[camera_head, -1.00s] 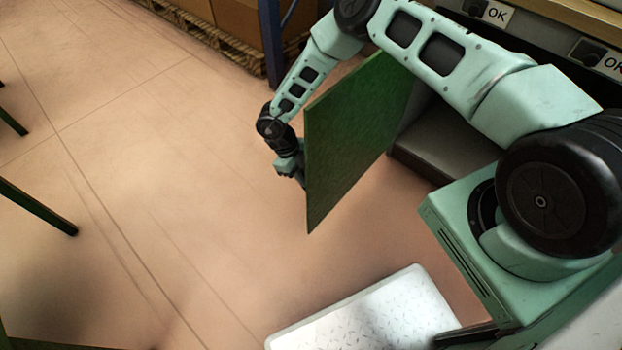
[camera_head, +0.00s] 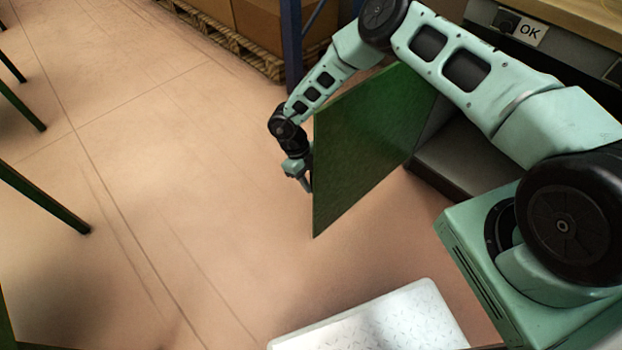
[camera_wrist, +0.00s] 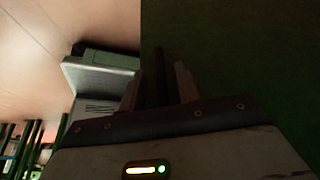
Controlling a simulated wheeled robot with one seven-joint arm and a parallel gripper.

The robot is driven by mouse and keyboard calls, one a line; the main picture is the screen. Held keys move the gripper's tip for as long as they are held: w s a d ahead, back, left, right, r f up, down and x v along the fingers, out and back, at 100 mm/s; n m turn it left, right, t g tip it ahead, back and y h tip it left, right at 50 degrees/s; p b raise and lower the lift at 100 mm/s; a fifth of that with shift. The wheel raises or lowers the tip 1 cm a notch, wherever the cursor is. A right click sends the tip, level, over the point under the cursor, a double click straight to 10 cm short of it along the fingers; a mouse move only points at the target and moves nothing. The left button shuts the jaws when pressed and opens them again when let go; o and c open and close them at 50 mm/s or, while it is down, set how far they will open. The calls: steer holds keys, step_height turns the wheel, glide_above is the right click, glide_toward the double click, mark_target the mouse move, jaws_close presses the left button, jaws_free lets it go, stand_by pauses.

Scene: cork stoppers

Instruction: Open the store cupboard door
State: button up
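The green cupboard door (camera_head: 365,150) stands swung well out from the dark cupboard (camera_head: 462,155). My gripper (camera_head: 307,184) is at the door's outer side, close to its free edge. In the wrist view the door's dark green face (camera_wrist: 245,60) fills the right part. There my two fingers (camera_wrist: 160,88) stand apart, one on each side of a dark upright bar (camera_wrist: 158,72), which looks like the door handle. Narrow gaps seem to show between the bar and the fingers. The light is dim there, and the handle is hidden in the head view.
A blue rack post (camera_head: 291,45) and brown boxes (camera_head: 262,25) on a pallet stand at the back. Green legs (camera_head: 45,198) stand at the left. The floor (camera_head: 190,180) left of the door is clear. A wooden worktop (camera_head: 590,22) lies above the cupboard.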

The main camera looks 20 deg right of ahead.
steer(key=p+v, duration=0.2)
steer(key=v, duration=1.5)
steer(key=shift+w, duration=0.2)
steer(key=shift+r, duration=0.1)
